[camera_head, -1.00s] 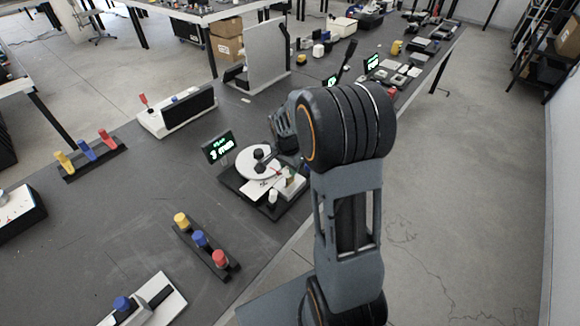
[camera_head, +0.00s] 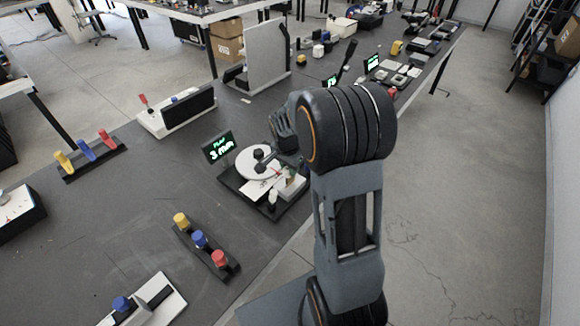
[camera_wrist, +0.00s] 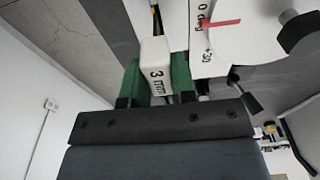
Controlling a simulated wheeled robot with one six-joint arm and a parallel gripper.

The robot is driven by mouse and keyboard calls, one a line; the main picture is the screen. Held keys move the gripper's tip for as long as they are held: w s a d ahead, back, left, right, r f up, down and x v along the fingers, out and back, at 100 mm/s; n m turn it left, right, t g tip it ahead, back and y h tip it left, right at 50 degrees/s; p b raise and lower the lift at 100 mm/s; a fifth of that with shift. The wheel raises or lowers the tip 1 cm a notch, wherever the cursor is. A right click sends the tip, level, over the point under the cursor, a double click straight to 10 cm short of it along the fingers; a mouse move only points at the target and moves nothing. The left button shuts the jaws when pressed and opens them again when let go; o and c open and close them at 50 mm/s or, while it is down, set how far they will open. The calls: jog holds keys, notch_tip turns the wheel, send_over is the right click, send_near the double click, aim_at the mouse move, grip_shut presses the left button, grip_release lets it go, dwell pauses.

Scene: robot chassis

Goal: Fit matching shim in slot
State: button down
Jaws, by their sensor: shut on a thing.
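My gripper (camera_wrist: 157,82) is shut on a white shim (camera_wrist: 156,50) marked "3 mm", held between its two green fingers in the wrist view. The fixture stands on the bench in the head view, with a white round dial (camera_head: 257,163) and a dark base (camera_head: 234,183). The dial (camera_wrist: 245,35) shows close by at the upper right of the wrist view, with a red pointer. A small screen (camera_head: 218,147) behind the fixture reads "3 mm". My arm partly covers the fixture's right side. I cannot make out the slot or whether the shim touches it.
A rack with yellow, blue and red knobs (camera_head: 206,245) lies in front of the fixture. A similar rack (camera_head: 90,157) is at the left. A white device with a dark panel (camera_head: 187,109) stands behind. Bare bench lies between them.

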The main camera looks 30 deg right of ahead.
aim_at(290, 181)
jog(key=shift+f+b, duration=1.7)
jog(key=shift+f, duration=0.4)
jog(key=c, duration=0.8)
grip_release()
jog(key=shift+c, duration=0.2)
jog(key=shift+r, duration=0.1)
jog(key=r, duration=0.4)
jog(key=a+r, duration=0.1)
jog(key=r, duration=0.8)
jog(key=shift+s+a+r+p, duration=0.3)
jog(key=shift+s+r, duration=0.05)
